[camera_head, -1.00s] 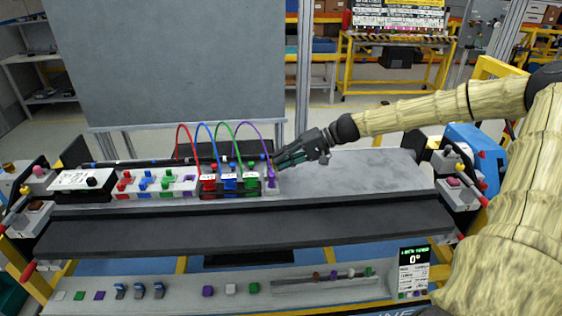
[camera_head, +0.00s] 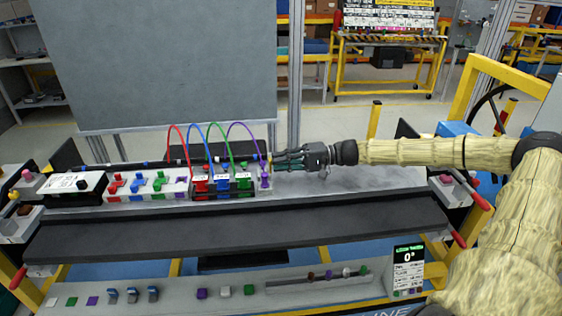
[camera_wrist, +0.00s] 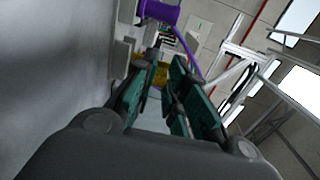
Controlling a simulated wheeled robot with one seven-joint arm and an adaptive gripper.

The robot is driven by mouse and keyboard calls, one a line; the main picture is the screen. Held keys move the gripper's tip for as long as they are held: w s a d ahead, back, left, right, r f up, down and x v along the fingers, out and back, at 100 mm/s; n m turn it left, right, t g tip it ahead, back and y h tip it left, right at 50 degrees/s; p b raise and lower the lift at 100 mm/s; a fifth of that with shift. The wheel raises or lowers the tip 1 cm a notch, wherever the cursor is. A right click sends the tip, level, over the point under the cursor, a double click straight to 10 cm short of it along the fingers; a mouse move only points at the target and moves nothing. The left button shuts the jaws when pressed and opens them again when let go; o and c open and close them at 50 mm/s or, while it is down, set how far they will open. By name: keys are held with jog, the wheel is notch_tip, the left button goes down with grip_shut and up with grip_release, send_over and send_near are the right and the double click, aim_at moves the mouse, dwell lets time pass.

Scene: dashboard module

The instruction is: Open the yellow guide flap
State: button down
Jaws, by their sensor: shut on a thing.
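The yellow guide flap (camera_wrist: 160,74) shows in the wrist view as a small yellow piece between my fingertips, partly hidden by them. In the head view, it is a thin yellow sliver (camera_head: 270,158) at the right end of the connector row. My gripper (camera_head: 274,162) reaches in from the right, nearly level, with its fingertips beside the purple connector. In the wrist view my gripper (camera_wrist: 164,66) has its two teal fingers on either side of the yellow piece, closed on it. The flap's exact angle cannot be told.
A purple connector (camera_head: 264,180) with a purple cable stands just left of my fingertips; it is also in the wrist view (camera_wrist: 158,12). Red, blue and green cables arch further left. The grey bench top (camera_head: 345,183) below my gripper is clear. A grey panel (camera_head: 155,65) stands behind.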

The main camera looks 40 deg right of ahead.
jog(key=shift+w+d+r, duration=0.25)
jog(key=shift+r, duration=0.1)
jog(key=c, duration=1.4)
grip_release()
jog(key=shift+s, duration=0.15)
jog(key=shift+c, duration=0.2)
jog(key=shift+f, duration=0.15)
jog(key=shift+s+f, duration=0.1)
jog(key=shift+v, duration=5.95)
jog(key=shift+s+a, duration=0.15)
